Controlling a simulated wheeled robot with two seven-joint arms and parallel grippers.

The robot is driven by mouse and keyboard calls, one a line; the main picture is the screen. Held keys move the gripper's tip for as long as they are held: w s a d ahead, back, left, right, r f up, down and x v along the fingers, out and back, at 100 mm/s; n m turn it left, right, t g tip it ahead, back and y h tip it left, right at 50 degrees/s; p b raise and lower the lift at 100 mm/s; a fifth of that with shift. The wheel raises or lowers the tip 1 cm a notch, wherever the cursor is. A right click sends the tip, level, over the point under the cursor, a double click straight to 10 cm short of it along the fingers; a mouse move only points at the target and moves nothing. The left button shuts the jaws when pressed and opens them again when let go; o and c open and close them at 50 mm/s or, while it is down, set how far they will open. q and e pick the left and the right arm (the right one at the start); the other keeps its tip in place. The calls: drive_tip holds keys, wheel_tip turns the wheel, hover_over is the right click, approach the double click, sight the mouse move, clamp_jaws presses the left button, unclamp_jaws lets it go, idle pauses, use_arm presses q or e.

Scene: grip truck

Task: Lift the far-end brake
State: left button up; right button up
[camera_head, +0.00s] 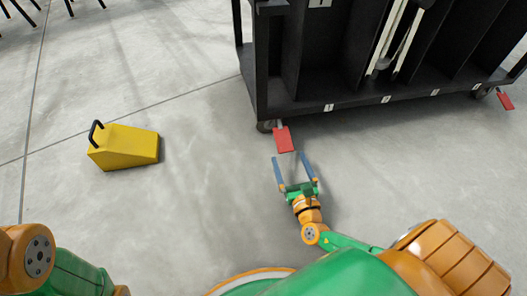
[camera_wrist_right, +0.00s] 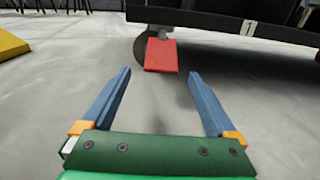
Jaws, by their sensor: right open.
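A black truck with shelves (camera_head: 345,95) stands at the upper right. A red brake pedal (camera_head: 284,139) sticks out at the caster under its left corner, and a second red brake pedal (camera_head: 505,100) shows at the far right of the truck. My right gripper (camera_head: 289,158) is open and empty, low over the floor just short of the left pedal. In the right wrist view the left pedal (camera_wrist_right: 161,56) slopes down in front of the caster wheel, beyond and between the open fingertips (camera_wrist_right: 159,74). My left gripper is out of view.
A yellow wedge (camera_head: 125,147) with a black handle lies on the floor to the left; its edge shows in the wrist view (camera_wrist_right: 11,44). Thin dark legs (camera_head: 40,12) stand at the upper left. The grey floor between is clear.

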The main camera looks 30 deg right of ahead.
sight(285, 146)
drive_tip(key=b+x, duration=0.2)
drive_tip(key=x, duration=0.4)
drive_tip(key=shift+w+d+r, duration=0.15)
drive_tip(key=shift+w+d, duration=0.05)
drive_tip(key=shift+w, duration=0.15)
drive_tip(key=shift+c, duration=0.2)
clamp_jaws()
